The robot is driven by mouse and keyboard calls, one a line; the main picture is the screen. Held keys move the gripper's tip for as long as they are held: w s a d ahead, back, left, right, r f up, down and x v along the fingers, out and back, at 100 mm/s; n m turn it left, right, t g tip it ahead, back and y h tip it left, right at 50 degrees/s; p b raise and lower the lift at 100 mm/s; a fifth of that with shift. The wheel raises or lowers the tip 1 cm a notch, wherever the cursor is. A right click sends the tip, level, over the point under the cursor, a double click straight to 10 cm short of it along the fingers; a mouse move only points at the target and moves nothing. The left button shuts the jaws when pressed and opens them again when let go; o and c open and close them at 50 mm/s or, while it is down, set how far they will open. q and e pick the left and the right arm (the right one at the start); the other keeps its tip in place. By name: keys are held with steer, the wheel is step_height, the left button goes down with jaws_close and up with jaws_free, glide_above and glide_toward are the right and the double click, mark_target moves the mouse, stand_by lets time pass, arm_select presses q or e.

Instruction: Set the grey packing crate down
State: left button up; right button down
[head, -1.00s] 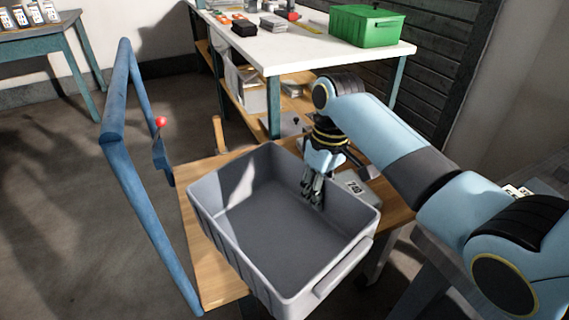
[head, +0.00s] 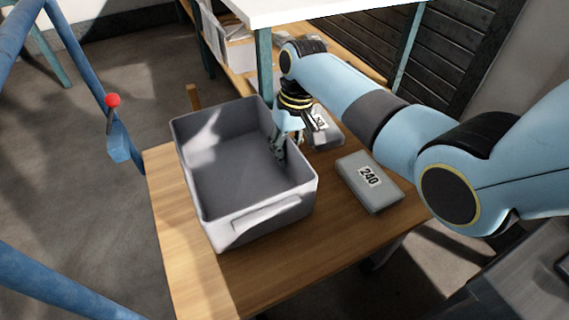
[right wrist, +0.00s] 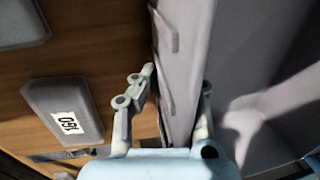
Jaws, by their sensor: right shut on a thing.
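The grey packing crate (head: 245,222) is an empty, open-topped box, upright over the wooden tabletop (head: 290,268). I cannot tell for sure whether its base touches the wood. My right gripper (head: 281,150) is shut on the crate's right wall in the head view. In the right wrist view, the gripper (right wrist: 172,92) has one finger on each side of the crate wall (right wrist: 186,50). The crate's underside is hidden. My left gripper is not in view.
A grey block marked 240 (head: 362,195) lies right of the crate. Another labelled grey block (head: 326,132) lies behind my right gripper. A blue tubular frame (head: 75,60) with a red knob (head: 113,100) stands left. A white workbench (head: 290,12) is behind. The front tabletop is clear.

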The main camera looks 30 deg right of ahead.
step_height(320, 180, down, 3)
steer(key=shift+f+b, duration=0.2)
steer(key=shift+b, duration=0.5)
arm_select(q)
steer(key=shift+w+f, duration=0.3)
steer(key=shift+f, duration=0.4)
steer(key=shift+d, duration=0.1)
arm_select(e)
steer(key=c, duration=1.5)
jaws_free()
steer(key=shift+s, duration=0.1)
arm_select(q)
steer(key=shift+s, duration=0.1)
arm_select(e)
steer(key=shift+o, duration=0.2)
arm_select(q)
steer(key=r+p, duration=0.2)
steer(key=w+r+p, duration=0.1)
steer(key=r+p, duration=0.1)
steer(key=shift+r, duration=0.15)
arm_select(e)
step_height(320, 180, up, 12)
steer(key=d, duration=0.2)
steer(key=shift+f, duration=0.1)
